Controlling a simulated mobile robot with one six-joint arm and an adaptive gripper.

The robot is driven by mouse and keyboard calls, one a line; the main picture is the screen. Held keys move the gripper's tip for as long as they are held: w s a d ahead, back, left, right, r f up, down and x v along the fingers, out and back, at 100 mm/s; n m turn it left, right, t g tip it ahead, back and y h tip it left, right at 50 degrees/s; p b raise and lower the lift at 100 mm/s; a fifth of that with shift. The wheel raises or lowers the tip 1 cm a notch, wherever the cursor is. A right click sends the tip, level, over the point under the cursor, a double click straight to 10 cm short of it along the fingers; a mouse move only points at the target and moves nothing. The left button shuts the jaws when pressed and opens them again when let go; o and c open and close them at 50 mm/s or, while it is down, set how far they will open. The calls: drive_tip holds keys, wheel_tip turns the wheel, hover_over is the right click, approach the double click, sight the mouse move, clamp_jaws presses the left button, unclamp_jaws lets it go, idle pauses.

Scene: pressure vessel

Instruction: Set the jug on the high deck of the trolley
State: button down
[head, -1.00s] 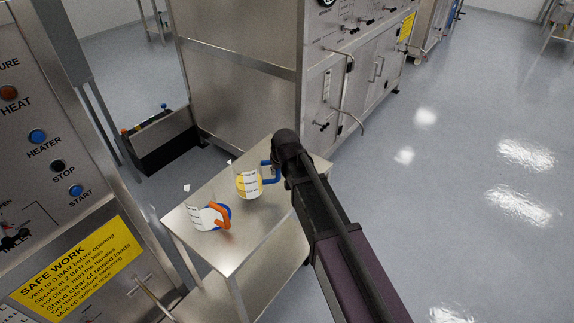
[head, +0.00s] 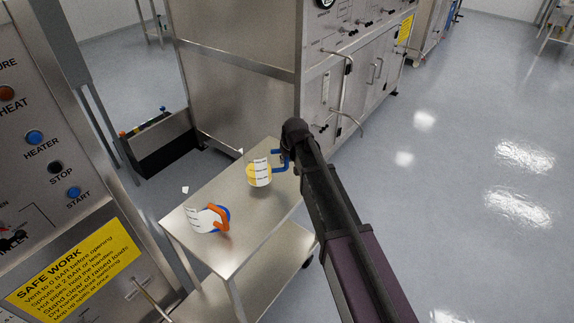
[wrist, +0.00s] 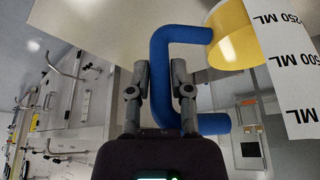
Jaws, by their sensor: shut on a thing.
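The wrist view shows my two fingers (wrist: 160,85) on either side of the handle (wrist: 157,55), with part of the jug's yellow body (wrist: 232,35) at upper right. A shadow shows below the jug; I cannot tell whether its base touches the deck. The jug is roughly upright.
A second jug with an orange handle (head: 218,220) stands nearer on the same deck. The trolley's low deck (head: 215,302) is bare where seen. Steel cabinets (head: 240,85) stand behind, a control panel (head: 45,170) at left. Open floor lies to the right.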

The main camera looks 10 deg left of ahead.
sight(288, 165)
drive_tip(key=shift+w+f+b, duration=0.25)
drive_tip(key=shift+f+b, duration=0.2)
drive_tip(key=shift+f, duration=0.05)
drive_tip(key=shift+w+f+b, duration=0.2)
drive_tip(key=shift+f+b, duration=1.15)
drive_tip(key=c, duration=0.5)
unclamp_jaws()
drive_tip(key=shift+c, duration=0.2)
drive_tip(key=shift+r, duration=0.1)
drive_tip(key=p+v, duration=1.1)
drive_tip(key=v, duration=0.1)
